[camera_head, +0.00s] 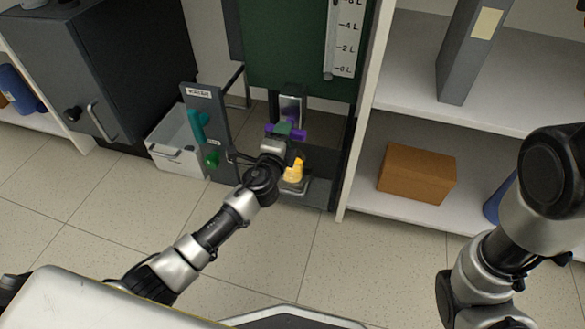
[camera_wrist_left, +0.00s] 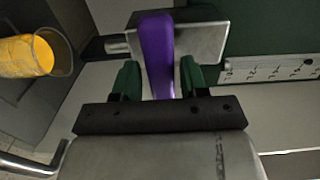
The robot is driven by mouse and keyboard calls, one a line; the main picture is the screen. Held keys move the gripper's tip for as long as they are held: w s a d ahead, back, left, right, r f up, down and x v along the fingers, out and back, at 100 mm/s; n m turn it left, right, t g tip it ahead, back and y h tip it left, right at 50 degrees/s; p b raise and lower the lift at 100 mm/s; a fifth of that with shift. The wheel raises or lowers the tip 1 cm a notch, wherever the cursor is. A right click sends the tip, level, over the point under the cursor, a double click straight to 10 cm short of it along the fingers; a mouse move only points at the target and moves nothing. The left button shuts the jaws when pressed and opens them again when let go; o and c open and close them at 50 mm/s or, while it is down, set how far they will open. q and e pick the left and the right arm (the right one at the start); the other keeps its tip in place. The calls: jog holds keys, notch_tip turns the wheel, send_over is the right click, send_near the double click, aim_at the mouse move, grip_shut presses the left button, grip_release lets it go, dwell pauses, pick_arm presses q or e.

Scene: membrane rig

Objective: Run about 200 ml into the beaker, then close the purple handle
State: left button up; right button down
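The purple handle (camera_head: 298,133) is on the valve at the front of the rig, below the green tank. In the left wrist view the purple handle (camera_wrist_left: 157,55) lies between the two green fingers of my left gripper (camera_wrist_left: 160,80), with narrow gaps seeming to show beside it. In the head view my left gripper (camera_head: 283,138) is at the valve, and its wrist hides part of it. The beaker (camera_head: 293,172) holds yellow-orange liquid and stands below the valve. The beaker also shows in the left wrist view (camera_wrist_left: 38,53); I cannot read its level. My right gripper is not in view.
A level scale (camera_head: 342,40) marked in litres is on the green tank (camera_head: 290,50). A panel (camera_head: 207,120) with teal and green handles stands left of the valve, beside a white bin (camera_head: 180,148). Shelves with a cardboard box (camera_head: 417,173) stand right. The floor in front is clear.

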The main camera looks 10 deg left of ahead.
pick_arm(q)
jog(key=o, duration=0.6)
jog(key=shift+c, duration=0.2)
jog(key=shift+s, duration=0.1)
jog(key=s+p, duration=0.1)
jog(key=s, duration=0.6)
jog(key=shift+s, duration=0.4)
jog(key=shift+a, duration=0.1)
